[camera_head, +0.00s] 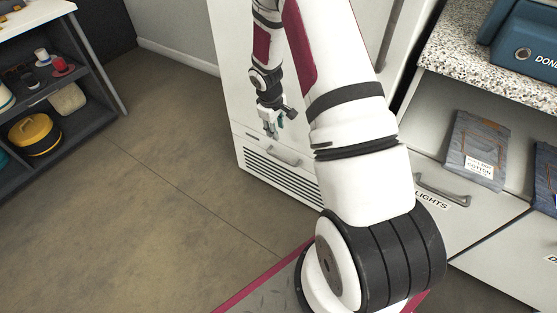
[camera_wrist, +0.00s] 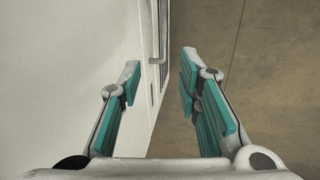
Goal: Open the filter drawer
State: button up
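A tall white cabinet (camera_head: 236,70) has a low front panel with a grey bar handle (camera_head: 284,157) and dark vent slots (camera_head: 280,175). This panel appears to be the filter drawer, and it looks flush with the cabinet. My gripper (camera_head: 271,127) hangs just above the handle, pointing down, close to the cabinet front. In the wrist view my gripper (camera_wrist: 160,66) is open with teal-padded fingers apart and nothing between them. The handle (camera_wrist: 158,35) shows beyond the fingertips, between them in the picture and apart from them. My arm hides part of the cabinet's right side.
At right, a pale unit has a handle (camera_head: 443,190), a "LIGHTS" label and folded jeans (camera_head: 477,148). A speckled counter (camera_head: 458,48) holds a blue bin (camera_head: 527,45). A dark shelf (camera_head: 85,95) with small items stands at left. The floor (camera_head: 150,190) before the cabinet is clear.

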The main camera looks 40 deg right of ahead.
jog(key=b, duration=0.1)
send_near(282, 159)
jog(key=b+x, duration=0.4)
jog(key=x, duration=0.4)
jog(key=shift+d+f, duration=0.1)
grip_shut()
